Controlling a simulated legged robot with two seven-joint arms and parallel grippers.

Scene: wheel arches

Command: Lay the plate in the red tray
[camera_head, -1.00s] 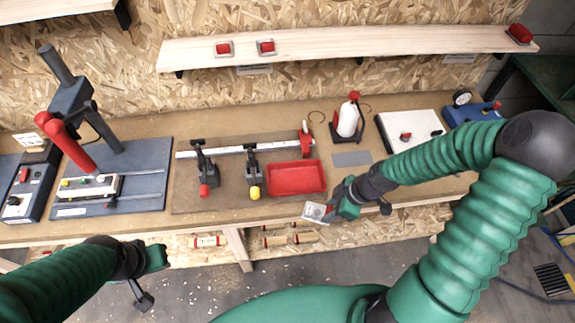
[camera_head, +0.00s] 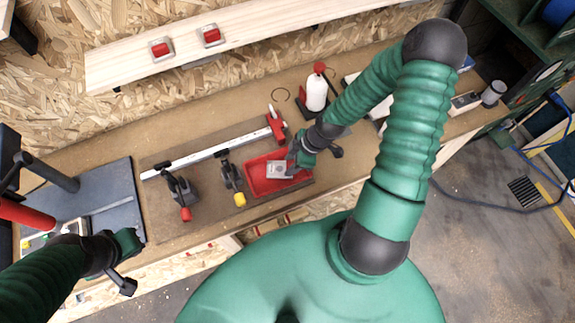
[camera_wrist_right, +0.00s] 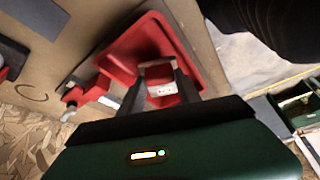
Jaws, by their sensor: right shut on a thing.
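The plate (camera_head: 276,170) is a small light-grey square piece, and my right gripper (camera_head: 289,168) is shut on it. In the head view the plate overlaps the inside of the red tray (camera_head: 256,181); whether it touches the tray floor I cannot tell. In the right wrist view the plate (camera_wrist_right: 161,90) sits between my right gripper's fingers (camera_wrist_right: 160,82), with the red tray (camera_wrist_right: 140,36) around and behind it. My left gripper (camera_head: 128,262) is at the lower left, away from the tray; its jaw opening is not clear.
Toggle clamps with red (camera_head: 185,214) and yellow (camera_head: 240,199) tips stand left of the tray. A metal rail (camera_head: 205,154) runs behind it to a red clamp (camera_head: 276,124). A white bottle (camera_head: 317,92) stands behind the tray. A grey press base (camera_head: 105,207) is at left.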

